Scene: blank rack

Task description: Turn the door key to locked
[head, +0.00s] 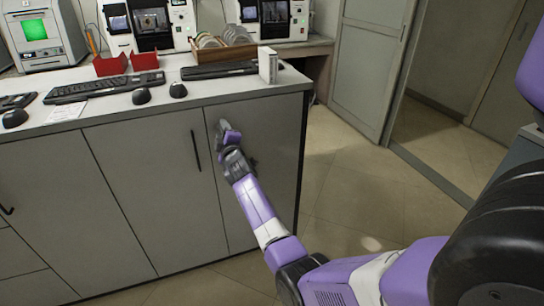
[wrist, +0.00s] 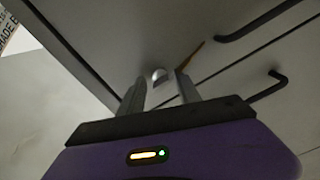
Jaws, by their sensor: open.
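In the wrist view, a small silvery rounded piece (wrist: 160,76), which looks like the key or its lock, stands out from the grey cabinet front. My gripper (wrist: 161,86) is open, with one finger on each side of this piece. I cannot tell whether either finger touches it, or which way the key is turned. In the head view, my gripper (head: 222,127) is at the upper left of the right-hand cabinet door (head: 275,130), just below the counter. The key is hidden there behind my gripper.
Dark bar handles stick out nearby: one (head: 196,150) on the neighbouring door, and two in the wrist view (wrist: 265,23). A thin orange-brown piece (wrist: 190,55) is close to the right finger. The counter (head: 225,92) overhangs above. The floor (head: 350,190) at right is clear.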

